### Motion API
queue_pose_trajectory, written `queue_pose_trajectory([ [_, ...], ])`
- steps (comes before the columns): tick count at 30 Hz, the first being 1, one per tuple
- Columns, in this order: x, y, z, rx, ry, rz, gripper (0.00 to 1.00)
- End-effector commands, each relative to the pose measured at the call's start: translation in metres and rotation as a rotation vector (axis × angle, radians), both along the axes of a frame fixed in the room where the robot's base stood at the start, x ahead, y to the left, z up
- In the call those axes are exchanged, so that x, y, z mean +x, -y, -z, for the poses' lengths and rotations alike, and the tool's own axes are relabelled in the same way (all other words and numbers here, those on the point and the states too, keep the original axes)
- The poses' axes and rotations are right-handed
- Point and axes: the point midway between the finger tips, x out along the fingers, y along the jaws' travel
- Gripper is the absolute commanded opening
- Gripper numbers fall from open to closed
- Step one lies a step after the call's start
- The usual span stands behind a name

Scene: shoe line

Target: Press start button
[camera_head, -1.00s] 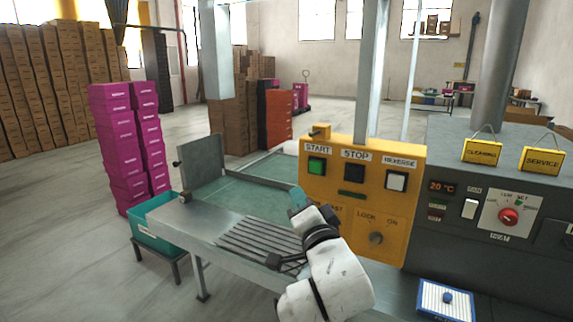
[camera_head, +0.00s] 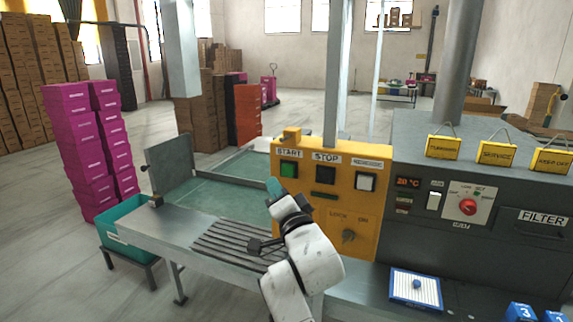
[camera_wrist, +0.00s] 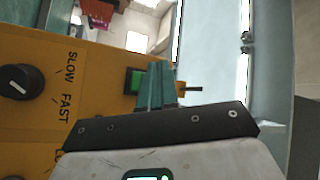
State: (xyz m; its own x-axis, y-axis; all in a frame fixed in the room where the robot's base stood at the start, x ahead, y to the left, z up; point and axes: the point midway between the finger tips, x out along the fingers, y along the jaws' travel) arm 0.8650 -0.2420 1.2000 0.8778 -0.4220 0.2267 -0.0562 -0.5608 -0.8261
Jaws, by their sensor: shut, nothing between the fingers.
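The green START button (camera_head: 289,169) is at the upper left of the yellow control panel (camera_head: 368,214), under the START label. The black STOP button (camera_head: 325,175) is to its right. In the wrist view the green button (camera_wrist: 134,82) shows just left of my fingers, partly covered by them. My gripper (camera_head: 275,187) is shut and empty, its teal fingertips just below and left of the START button in the head view. The fingers also show in the wrist view (camera_wrist: 160,86). I cannot tell whether they touch the panel.
A dark knob (camera_wrist: 18,81) marked SLOW/FAST shows in the wrist view. The conveyor (camera_head: 185,228) lies left of my arm. A grey machine with a red dial (camera_head: 467,207) stands at right.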

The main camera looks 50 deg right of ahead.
Motion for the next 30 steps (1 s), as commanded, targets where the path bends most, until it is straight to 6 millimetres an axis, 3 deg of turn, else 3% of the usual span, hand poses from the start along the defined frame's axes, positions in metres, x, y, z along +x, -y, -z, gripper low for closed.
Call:
queue_pose_trajectory([
  [6,0.009,0.026,-0.002,0.001,-0.001,0.002,0.00],
  [12,0.013,0.038,-0.001,0.001,0.000,0.001,0.00],
  [30,0.014,0.041,0.000,0.000,0.001,0.001,0.00],
])
